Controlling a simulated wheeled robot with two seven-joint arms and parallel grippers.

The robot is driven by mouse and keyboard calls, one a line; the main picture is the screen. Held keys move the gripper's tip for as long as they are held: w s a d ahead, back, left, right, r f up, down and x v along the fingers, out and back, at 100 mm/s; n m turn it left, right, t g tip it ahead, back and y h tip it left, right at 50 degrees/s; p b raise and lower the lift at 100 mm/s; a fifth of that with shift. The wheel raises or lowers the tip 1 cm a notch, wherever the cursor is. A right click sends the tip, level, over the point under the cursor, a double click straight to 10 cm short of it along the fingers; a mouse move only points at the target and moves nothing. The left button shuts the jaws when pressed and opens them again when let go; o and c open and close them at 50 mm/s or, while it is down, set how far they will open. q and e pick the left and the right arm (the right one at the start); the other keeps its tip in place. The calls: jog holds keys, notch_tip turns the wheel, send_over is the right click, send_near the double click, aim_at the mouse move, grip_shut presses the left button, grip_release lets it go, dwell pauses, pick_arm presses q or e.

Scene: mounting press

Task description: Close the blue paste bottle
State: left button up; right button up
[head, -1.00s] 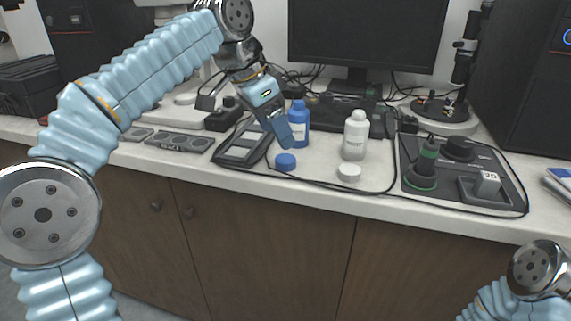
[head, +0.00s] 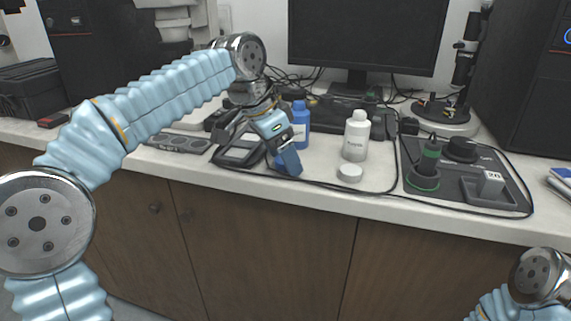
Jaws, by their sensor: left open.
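The blue paste bottle (head: 302,122) stands upright on the counter, with its neck uncapped as far as I can see. My left gripper (head: 286,160) is open and points down, low over the counter just in front and to the left of the bottle. It is at the place of the loose blue cap, which the fingers hide from view. I cannot tell whether the fingers touch the cap. My right gripper is out of the picture; only part of my right arm shows at the lower right.
A white bottle (head: 355,138) stands to the right, with a white cap (head: 350,172) lying in front of it. A dark tray (head: 460,198) with tools is further right. A cable runs across the counter (head: 260,190) near its front edge. A monitor (head: 365,40) stands behind.

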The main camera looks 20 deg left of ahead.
pick_arm(q)
jog(key=shift+c, duration=0.2)
jog(key=c, duration=1.1)
jog(key=shift+o, duration=0.2)
jog(key=shift+r, duration=0.15)
jog(key=shift+r, duration=0.3)
notch_tip(320, 180, up, 3)
jog(key=shift+f+p, duration=0.2)
jog(key=shift+p, duration=0.4)
jog(key=s+d+r, duration=0.1)
jog(key=s+r, duration=0.8)
jog(key=s, duration=0.5)
jog(key=shift+d+r, duration=0.2)
jog(key=shift+r, duration=0.1)
